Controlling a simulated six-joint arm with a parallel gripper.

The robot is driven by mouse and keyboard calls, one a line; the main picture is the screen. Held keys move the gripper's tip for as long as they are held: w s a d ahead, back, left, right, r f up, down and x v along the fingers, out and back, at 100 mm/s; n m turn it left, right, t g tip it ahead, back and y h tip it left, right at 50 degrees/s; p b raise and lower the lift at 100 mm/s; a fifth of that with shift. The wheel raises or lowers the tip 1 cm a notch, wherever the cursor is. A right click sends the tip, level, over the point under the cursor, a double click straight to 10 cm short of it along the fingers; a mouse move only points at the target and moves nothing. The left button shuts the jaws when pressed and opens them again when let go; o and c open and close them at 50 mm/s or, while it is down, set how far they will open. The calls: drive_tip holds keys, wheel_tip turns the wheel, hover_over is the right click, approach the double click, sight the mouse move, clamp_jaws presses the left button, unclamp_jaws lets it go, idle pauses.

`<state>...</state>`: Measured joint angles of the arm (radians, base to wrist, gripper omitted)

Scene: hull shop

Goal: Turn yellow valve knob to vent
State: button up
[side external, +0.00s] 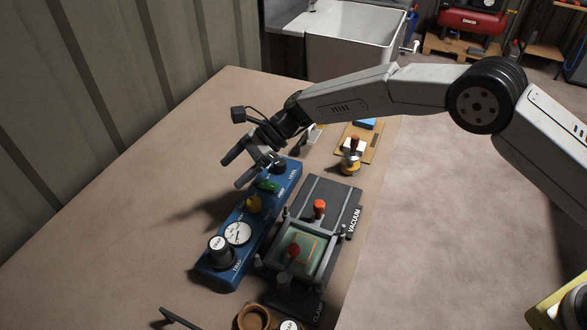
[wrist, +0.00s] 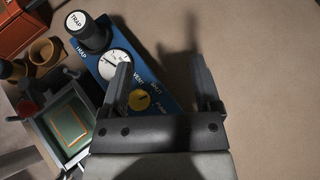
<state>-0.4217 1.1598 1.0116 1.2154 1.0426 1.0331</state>
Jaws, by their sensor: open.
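The yellow valve knob (side external: 254,203) sits on a blue panel (side external: 224,271), between the round white gauge (side external: 237,233) and a green part (side external: 268,186). In the wrist view the yellow knob (wrist: 139,100) lies between the fingers, nearer the left one, with VENT and SHUT lettering beside it. My gripper (side external: 233,171) is open and empty above the panel, apart from the knob; it also shows in the wrist view (wrist: 162,80). The left finger covers part of the gauge's edge and the panel lettering there. The knob's exact pointing direction is too small to tell.
A black trap cylinder (side external: 220,249) stands at the panel's near end. A dark vacuum clamp fixture (side external: 338,195) with red knobs is close on the right. A brown cup (side external: 254,317) stands in front. The table left of the panel is clear up to the wall.

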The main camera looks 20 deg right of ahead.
drive_tip(key=m+t, duration=0.2)
drive_tip(key=m+t+h, duration=0.4)
drive_tip(key=m, duration=0.3)
approach(254, 201)
drive_tip(key=shift+x, duration=1.2)
drive_tip(key=shift+f, duration=0.1)
drive_tip(key=shift+x, duration=3.85)
clamp_jaws()
